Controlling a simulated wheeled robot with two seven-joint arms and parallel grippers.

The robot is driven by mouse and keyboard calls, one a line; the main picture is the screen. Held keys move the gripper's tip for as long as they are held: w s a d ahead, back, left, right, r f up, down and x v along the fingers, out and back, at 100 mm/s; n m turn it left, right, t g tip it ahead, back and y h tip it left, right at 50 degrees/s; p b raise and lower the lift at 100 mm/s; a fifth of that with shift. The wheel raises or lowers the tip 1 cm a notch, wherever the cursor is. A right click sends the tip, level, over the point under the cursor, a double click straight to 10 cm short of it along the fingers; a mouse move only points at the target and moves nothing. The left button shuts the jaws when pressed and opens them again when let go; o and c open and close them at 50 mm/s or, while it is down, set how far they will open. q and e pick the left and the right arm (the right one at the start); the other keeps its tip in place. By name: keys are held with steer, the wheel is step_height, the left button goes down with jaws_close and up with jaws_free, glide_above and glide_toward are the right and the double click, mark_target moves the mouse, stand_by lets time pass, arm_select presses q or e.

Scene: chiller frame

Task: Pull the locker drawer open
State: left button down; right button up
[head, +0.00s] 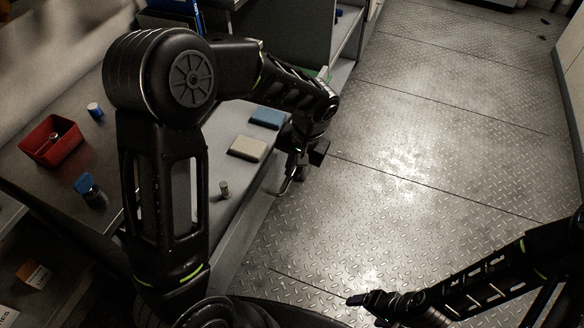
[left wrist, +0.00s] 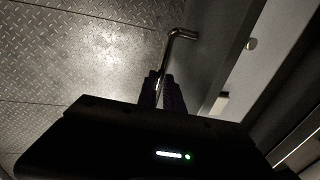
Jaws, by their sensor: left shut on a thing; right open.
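The drawer's bent metal handle (left wrist: 176,36) stands out from a grey front face (left wrist: 222,55) in the left wrist view. My left gripper (left wrist: 162,88) is shut on the handle's bar. In the head view my left gripper (head: 291,180) is beside the counter's floor-side edge, with part of the handle (head: 284,189) showing below it. My arm hides much of the counter and front. I cannot tell from these frames how far the drawer stands out. My right gripper (head: 362,299) is open and empty over the floor at the bottom right.
On the counter are a red bin (head: 40,153), a blue-capped jar (head: 88,188), a blue-white cylinder (head: 94,110), a beige block (head: 247,148), a blue block (head: 266,117) and a small cylinder (head: 224,189). The metal floor (head: 430,150) to the right is clear.

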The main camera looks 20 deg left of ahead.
arm_select(q)
steer(key=shift+d, duration=0.25)
steer(key=c, duration=1.5)
jaws_free()
steer(key=r, duration=0.2)
steer(key=d+r, duration=0.1)
steer(key=r, duration=0.4)
steer(key=shift+d+r, duration=0.25)
steer(key=shift+r, duration=0.1)
